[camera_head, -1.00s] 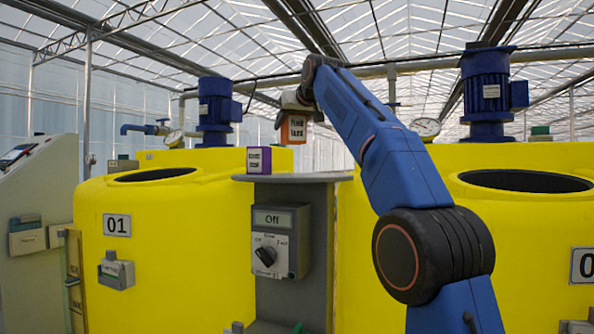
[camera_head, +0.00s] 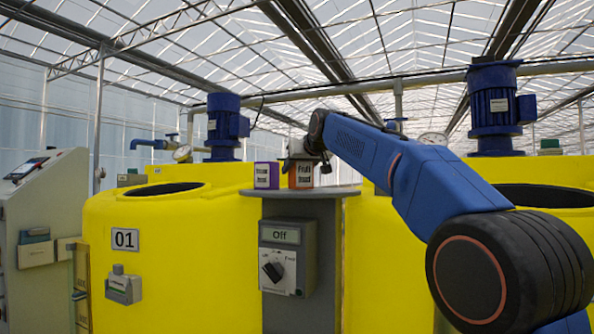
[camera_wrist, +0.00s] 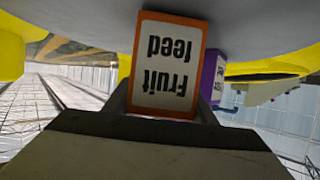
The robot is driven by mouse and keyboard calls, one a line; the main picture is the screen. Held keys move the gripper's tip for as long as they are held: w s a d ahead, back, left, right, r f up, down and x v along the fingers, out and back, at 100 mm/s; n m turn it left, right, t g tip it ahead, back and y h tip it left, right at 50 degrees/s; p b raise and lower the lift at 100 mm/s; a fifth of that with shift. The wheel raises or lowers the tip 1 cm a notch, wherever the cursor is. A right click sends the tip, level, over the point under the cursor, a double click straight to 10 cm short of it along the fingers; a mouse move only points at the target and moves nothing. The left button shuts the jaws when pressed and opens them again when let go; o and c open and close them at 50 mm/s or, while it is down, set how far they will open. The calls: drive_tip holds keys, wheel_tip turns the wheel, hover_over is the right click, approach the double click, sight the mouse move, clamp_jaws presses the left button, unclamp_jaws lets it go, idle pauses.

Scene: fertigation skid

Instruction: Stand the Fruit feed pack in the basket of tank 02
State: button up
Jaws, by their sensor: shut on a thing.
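The Fruit feed pack (camera_head: 301,174) is an orange box with a white label. My gripper (camera_head: 300,158) is shut on it from above, at the small grey stand (camera_head: 310,192) between the tanks. Its base is at or just above the stand top; I cannot tell whether it touches. In the wrist view the Fruit feed pack (camera_wrist: 166,65) sits between my fingers, its label upside down in the picture. The right-hand yellow tank (camera_head: 550,168) is partly behind my arm, and its number plate is not in view. No basket on it shows.
A purple pack (camera_head: 267,175) stands just left of the Fruit feed pack on the stand. A switch box (camera_head: 280,257) reading Off is on the stand's front. Yellow tank 01 (camera_head: 180,260) stands at left, with a small grey holder (camera_head: 123,286) on its front.

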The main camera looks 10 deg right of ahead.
drive_tip(key=shift+f, duration=0.1)
drive_tip(key=o, duration=1)
drive_tip(key=shift+f, duration=0.1)
drive_tip(key=o, duration=0.4)
